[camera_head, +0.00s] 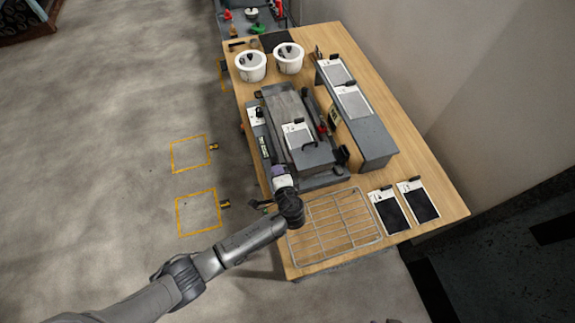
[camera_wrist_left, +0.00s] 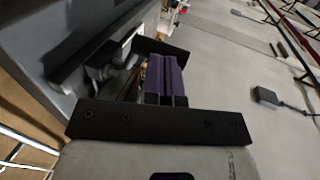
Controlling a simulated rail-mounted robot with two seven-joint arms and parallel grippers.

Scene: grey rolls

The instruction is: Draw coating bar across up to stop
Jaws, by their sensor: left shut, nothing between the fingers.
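A grey coating machine (camera_head: 284,106) with a long flat bed stands on the wooden table. A white-edged panel (camera_head: 297,133) lies on it. A grey block with a dark handle (camera_head: 311,146) sits at its near end; I cannot tell for sure which part is the coating bar. My left gripper (camera_head: 281,178) is at the near left corner of the machine, shut and empty. In the left wrist view, its purple fingers (camera_wrist_left: 166,78) are together beside a grey surface with a black handle-like part (camera_wrist_left: 85,48). Contact is unclear. My right gripper is out of view.
A wire rack (camera_head: 333,226) lies at the table's near edge, with two dark panels (camera_head: 389,211) (camera_head: 418,201) to its right. Two white buckets (camera_head: 251,66) (camera_head: 289,58) stand at the far end. A long grey stand (camera_head: 362,125) holding panels is right of the machine.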

